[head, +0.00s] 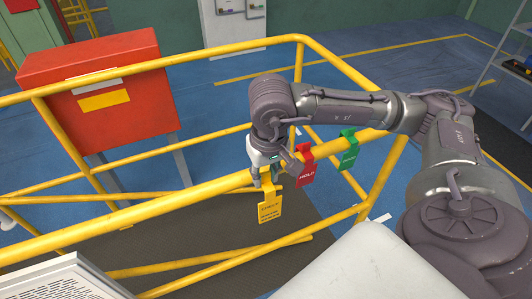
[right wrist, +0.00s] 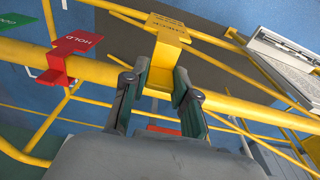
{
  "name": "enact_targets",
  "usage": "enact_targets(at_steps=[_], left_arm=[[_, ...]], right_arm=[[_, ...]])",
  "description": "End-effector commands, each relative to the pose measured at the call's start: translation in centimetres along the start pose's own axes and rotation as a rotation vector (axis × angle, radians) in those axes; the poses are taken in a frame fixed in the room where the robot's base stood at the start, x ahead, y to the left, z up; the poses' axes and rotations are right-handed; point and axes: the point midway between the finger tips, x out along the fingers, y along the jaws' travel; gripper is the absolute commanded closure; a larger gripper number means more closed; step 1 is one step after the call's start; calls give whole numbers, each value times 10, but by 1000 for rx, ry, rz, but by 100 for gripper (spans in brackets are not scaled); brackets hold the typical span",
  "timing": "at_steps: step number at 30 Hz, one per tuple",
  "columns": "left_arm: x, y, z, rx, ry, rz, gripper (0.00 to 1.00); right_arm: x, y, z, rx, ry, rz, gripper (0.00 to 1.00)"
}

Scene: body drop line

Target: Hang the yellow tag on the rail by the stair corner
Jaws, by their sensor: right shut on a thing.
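The yellow tag (head: 270,207) hangs at the yellow rail (head: 190,199), its printed face toward me in the head view. My right gripper (head: 266,179) is at the tag's top, by the rail. In the right wrist view, the two fingers of my right gripper (right wrist: 160,92) are shut on the stem of the yellow tag (right wrist: 168,48), which crosses the rail (right wrist: 90,70). Whether the hook rests on the rail, I cannot tell. My left gripper is not in view.
A red HOLD tag (head: 306,168) and a green tag (head: 349,150) hang on the same rail to the right. A red cabinet (head: 104,100) stands behind the railing at left. A shelf (head: 506,62) stands at far right. Blue floor lies open beyond the rails.

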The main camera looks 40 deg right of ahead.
Motion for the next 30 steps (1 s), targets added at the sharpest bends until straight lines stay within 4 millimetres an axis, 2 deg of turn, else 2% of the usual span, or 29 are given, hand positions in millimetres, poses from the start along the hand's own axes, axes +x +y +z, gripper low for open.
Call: enact_targets(at_steps=[2, 11, 18, 30], left_arm=[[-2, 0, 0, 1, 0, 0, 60], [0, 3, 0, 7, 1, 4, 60], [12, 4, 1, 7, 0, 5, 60], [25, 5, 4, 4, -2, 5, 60]], right_arm=[[-5, 1, -1, 3, -1, 0, 100], [-3, 1, -1, 2, -1, -1, 100], [-1, 0, -1, 2, 2, -2, 100], [2, 0, -38, 3, 1, -2, 100]])
